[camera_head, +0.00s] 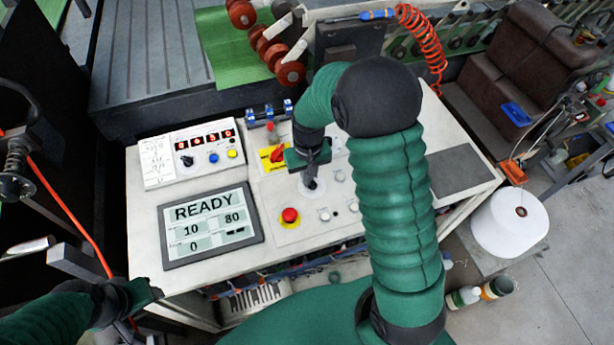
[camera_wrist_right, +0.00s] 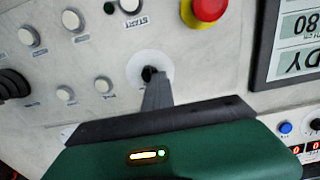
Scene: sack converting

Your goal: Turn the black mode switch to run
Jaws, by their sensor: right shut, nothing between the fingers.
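The black mode switch (camera_wrist_right: 148,72) is a small dark knob on a round white plate, mostly hidden by my fingers in the right wrist view. In the head view its dark top (camera_head: 312,185) shows just under my fingertips. My right gripper (camera_head: 310,180) points down over it, shut and empty; in the right wrist view its fingertips (camera_wrist_right: 154,80) overlap the knob. I cannot tell whether they touch it. The knob's pointing direction and its labels are not readable. My left gripper (camera_head: 148,292) is at the lower left, away from the switch; its jaws are unclear.
A red emergency button (camera_head: 290,215) sits close to the switch. A screen (camera_head: 211,225) reads READY, 10, 80, 0. A red rotary switch on yellow (camera_head: 272,156) stands behind, and a meter box (camera_head: 188,155) with another black knob is to the left. Small white buttons lie to the right.

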